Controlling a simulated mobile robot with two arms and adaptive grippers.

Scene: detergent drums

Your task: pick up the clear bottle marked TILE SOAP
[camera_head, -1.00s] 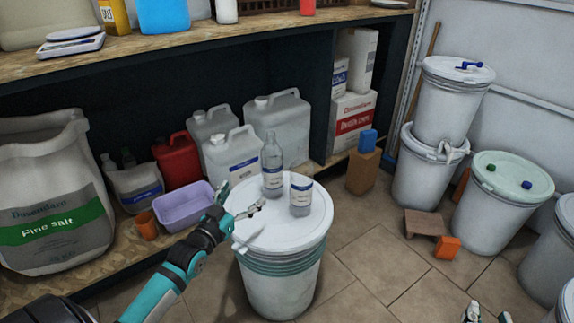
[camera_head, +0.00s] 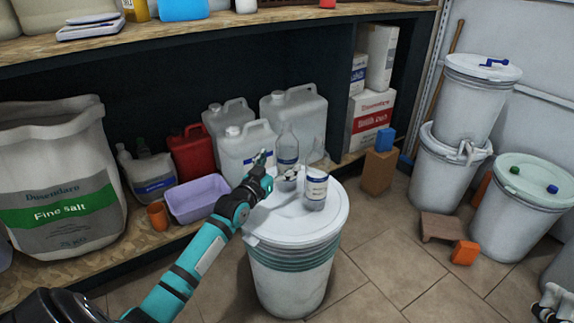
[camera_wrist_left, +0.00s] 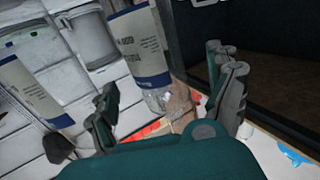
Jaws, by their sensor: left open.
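Two clear bottles with white and blue labels stand upright on the white lidded drum (camera_head: 262,222). The rear bottle (camera_head: 288,143) is partly hidden by my gripper; the front-right bottle (camera_head: 315,188) shows more fully. The label print is too small to tell which is TILE SOAP. My left gripper (camera_head: 278,173) is open beside the bottles, just above the lid. In the left wrist view, one labelled bottle (camera_wrist_left: 137,45) stands between the spread fingers (camera_wrist_left: 165,98), and the other (camera_wrist_left: 32,88) is outside them at left. My right gripper (camera_head: 550,305) shows at the lower right edge, its jaws unclear.
White jugs (camera_head: 247,148) and a red jug (camera_head: 190,153) stand on the low shelf behind the drum. A purple tub (camera_head: 196,200) and orange cup (camera_head: 158,216) are left of it. The upper shelf (camera_head: 200,42) overhangs behind.

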